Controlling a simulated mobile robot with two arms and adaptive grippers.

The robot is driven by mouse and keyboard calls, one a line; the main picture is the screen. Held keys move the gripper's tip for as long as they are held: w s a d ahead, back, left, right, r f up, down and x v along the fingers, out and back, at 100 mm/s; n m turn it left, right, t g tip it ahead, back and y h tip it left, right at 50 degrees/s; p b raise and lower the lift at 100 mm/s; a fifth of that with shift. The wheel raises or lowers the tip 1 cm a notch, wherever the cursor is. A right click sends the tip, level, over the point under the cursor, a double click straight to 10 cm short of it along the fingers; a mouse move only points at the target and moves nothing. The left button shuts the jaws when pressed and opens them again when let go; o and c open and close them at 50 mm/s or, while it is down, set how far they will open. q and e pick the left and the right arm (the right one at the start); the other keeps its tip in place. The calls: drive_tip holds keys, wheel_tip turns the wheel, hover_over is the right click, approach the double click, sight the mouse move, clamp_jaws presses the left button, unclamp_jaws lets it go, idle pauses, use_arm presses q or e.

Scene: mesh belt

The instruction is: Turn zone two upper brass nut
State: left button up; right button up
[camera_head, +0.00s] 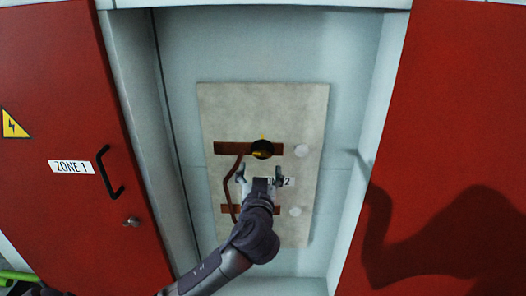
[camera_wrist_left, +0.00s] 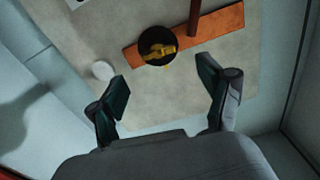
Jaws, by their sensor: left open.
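The upper brass nut (camera_head: 262,148) sits in a dark round surround on the upper copper bar (camera_head: 235,148) of the zone two panel (camera_head: 225,105). The nut also shows in the left wrist view (camera_wrist_left: 159,50), beyond my fingertips and between their lines. My left gripper (camera_head: 258,174) is open and empty, just below the nut in the head view and apart from it. Its two fingers also show spread in the left wrist view (camera_wrist_left: 164,78). The gripper partly covers the zone 2 label (camera_head: 287,182). My right gripper is in neither view.
A lower copper bar (camera_head: 232,210) lies partly behind my left arm. A brown cable (camera_head: 229,187) runs between the bars on the left. White round knobs (camera_head: 302,151) sit at the right. The red zone 1 door (camera_head: 55,100) has a black handle (camera_head: 107,172).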

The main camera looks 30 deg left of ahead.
sight(262, 156)
use_arm(q)
drive_tip(key=p+x, duration=0.1)
drive_tip(key=x, duration=0.4)
drive_tip(key=shift+w, duration=0.25)
drive_tip(key=shift+w+a+p, duration=0.15)
drive_tip(key=shift+w+p, duration=0.15)
drive_tip(key=shift+p, duration=0.05)
drive_tip(key=shift+w+a, duration=0.25)
drive_tip(key=shift+w, duration=0.1)
drive_tip(key=shift+f, duration=0.1)
drive_tip(key=c, duration=1.2)
drive_tip(key=shift+o, duration=0.2)
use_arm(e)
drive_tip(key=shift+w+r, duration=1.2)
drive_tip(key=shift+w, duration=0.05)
